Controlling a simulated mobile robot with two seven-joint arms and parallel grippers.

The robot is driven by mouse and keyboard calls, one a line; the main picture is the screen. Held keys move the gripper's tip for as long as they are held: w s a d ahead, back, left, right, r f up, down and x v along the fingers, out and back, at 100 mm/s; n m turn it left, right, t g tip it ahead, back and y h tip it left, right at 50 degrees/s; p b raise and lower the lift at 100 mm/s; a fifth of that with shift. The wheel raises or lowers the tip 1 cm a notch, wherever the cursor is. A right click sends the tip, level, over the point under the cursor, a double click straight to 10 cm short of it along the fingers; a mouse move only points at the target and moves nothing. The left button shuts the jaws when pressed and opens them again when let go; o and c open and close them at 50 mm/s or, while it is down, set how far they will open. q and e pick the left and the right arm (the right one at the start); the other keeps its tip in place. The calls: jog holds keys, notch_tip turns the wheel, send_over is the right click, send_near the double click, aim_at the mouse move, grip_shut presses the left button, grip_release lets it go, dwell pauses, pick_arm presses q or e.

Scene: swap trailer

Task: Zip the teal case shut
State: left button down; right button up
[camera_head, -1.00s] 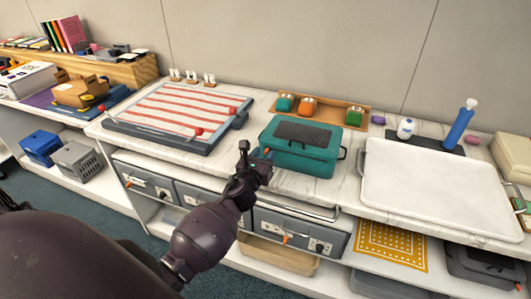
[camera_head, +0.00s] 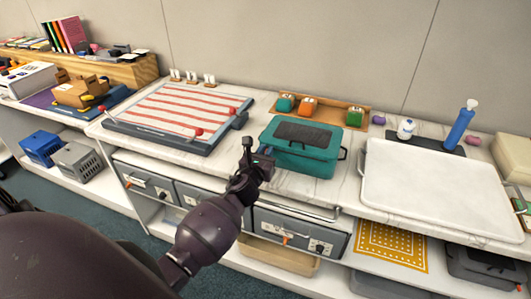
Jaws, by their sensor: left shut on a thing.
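The teal case (camera_head: 310,160) stands on the white marbled counter, with a dark grey mesh panel on its lid and a dark handle at its right side. The lid lies down over the case. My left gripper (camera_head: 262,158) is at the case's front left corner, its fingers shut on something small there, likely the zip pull. The fingers hide the thing between them, and how far the zip is closed cannot be made out. My right gripper is not in view.
A red-and-white striped board (camera_head: 180,113) lies left of the case. A large white tray (camera_head: 440,188) lies close on its right. Behind it is a wooden holder (camera_head: 335,108) with coloured containers. Drawers (camera_head: 295,232) sit below the counter's front edge.

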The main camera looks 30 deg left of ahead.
aim_at(322, 159)
pick_arm(q)
jog(key=shift+w+d, duration=0.1)
jog(key=shift+d, duration=0.25)
jog(key=w+d, duration=0.1)
jog(key=d, duration=0.4)
jog(key=w+d, duration=0.1)
jog(key=d, duration=0.4)
jog(key=w+d+b, duration=0.1)
jog(key=d, duration=0.4)
jog(key=shift+w+d, duration=0.2)
jog(key=shift+w, duration=0.15)
jog(key=shift+w+d, duration=0.1)
jog(key=shift+d, duration=0.55)
jog(key=c, duration=1.2)
grip_release()
